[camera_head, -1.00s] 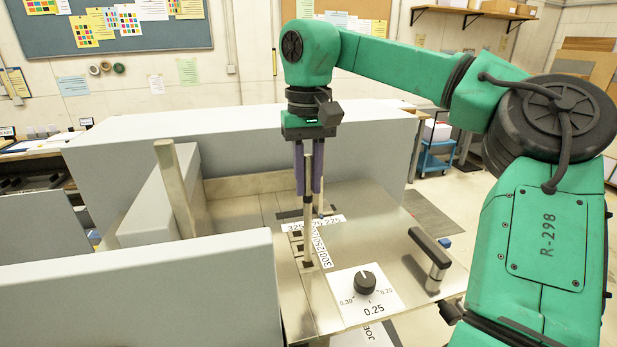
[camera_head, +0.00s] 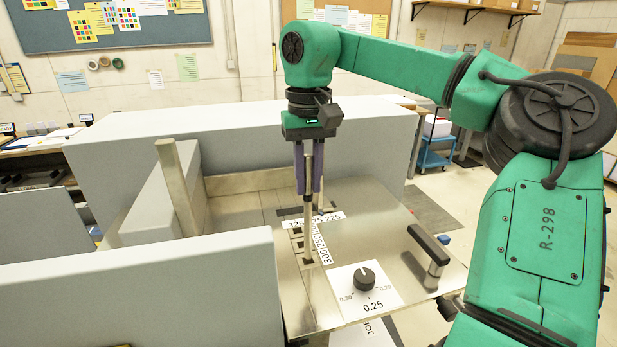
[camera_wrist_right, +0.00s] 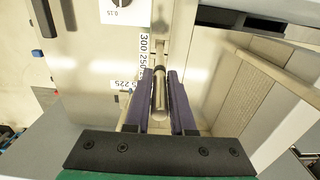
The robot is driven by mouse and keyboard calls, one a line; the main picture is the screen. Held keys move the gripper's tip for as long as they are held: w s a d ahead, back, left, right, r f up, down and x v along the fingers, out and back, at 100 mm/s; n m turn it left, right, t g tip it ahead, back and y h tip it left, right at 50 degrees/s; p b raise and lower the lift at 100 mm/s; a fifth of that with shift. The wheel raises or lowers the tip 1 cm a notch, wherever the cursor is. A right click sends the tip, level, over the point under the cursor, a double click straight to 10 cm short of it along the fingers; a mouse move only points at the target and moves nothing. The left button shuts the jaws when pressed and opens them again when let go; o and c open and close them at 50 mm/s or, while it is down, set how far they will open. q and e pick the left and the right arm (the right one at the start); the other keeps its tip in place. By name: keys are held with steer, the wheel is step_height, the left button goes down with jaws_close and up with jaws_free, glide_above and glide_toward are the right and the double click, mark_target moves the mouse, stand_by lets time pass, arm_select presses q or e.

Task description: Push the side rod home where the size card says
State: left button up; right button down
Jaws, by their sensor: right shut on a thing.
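My right gripper (camera_head: 309,190) points down over the metal machine table, its purple fingers shut on an upright side rod (camera_head: 308,235). The rod's lower end stands at the row of slots beside the printed size labels (camera_head: 318,245). I cannot tell how deep it sits. In the right wrist view the rod (camera_wrist_right: 160,97) lies between the fingers (camera_wrist_right: 160,110), beside a label reading 300 and 250. A white card (camera_head: 368,332), partly cut off with "JOB" showing, is at the table's front edge; its size text cannot be read. My left gripper is not in view.
A dial (camera_head: 365,278) on a white plate marked 0.25 sits at the table's front. A black-topped handle (camera_head: 430,250) stands at the right. A tall metal post (camera_head: 178,200) and grey housings (camera_head: 200,145) border the left and back.

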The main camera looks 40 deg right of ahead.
steer(key=shift+f+b, duration=1.15)
steer(key=shift+f, duration=1.3)
steer(key=c, duration=0.7)
jaws_free()
step_height(320, 180, up, 15)
steer(key=shift+s+f+p, duration=0.1)
steer(key=shift+f+p, duration=0.05)
steer(key=shift+p, duration=0.65)
